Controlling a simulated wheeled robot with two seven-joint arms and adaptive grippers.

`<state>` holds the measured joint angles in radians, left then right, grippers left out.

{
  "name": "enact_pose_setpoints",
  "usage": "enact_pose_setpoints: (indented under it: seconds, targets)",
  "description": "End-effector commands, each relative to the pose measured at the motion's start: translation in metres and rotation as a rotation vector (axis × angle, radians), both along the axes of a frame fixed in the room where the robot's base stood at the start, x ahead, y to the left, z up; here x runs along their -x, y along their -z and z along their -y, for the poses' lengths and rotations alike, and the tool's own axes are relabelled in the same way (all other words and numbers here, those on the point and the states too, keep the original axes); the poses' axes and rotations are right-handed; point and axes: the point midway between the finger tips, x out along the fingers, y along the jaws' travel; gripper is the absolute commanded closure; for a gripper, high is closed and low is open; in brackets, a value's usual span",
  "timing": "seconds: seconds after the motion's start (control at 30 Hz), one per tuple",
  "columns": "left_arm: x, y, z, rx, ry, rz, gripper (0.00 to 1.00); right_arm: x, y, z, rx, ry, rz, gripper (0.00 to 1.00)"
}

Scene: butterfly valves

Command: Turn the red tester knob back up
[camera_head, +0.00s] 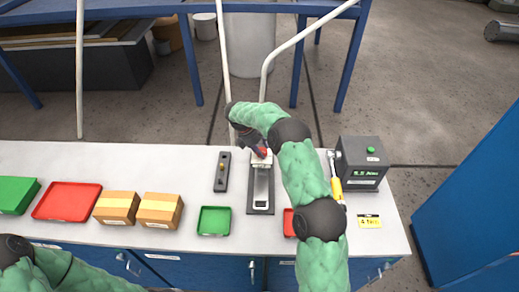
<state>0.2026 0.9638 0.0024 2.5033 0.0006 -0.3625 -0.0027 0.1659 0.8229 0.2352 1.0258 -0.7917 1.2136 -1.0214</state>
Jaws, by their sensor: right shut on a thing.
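A small red part, which looks like the red tester knob (263,152), shows at the tip of my right gripper (256,146). My right gripper is over the far end of a narrow stand (262,195) with a dark base, at the middle of the bench. It is shut on the red knob; my wrist and fingers hide much of the knob, so its angle is hard to read. Of my left arm only a part shows at the bottom left; its gripper is out of view.
On the right are a meter box (362,164) with a green display and a yellow-handled tool (337,189). My right arm partly hides another red tray.

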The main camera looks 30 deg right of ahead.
Motion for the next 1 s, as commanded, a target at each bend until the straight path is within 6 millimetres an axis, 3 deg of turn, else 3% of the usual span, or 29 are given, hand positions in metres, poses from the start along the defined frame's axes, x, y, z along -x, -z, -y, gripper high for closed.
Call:
enact_pose_setpoints:
  seconds: [0.6, 1.0]
  targets:
    - [0.0, -0.0059, 0.0, 0.0, 0.0, 0.0, 1.0, 0.0047, -0.0024, 0.0048, 0.004, -0.527, -0.003, 0.84]
    - [0.0, -0.0089, 0.0, 0.0, 0.0, 0.0, 1.0, 0.0044, -0.003, 0.0067, 0.006, -0.681, -0.002, 0.84]
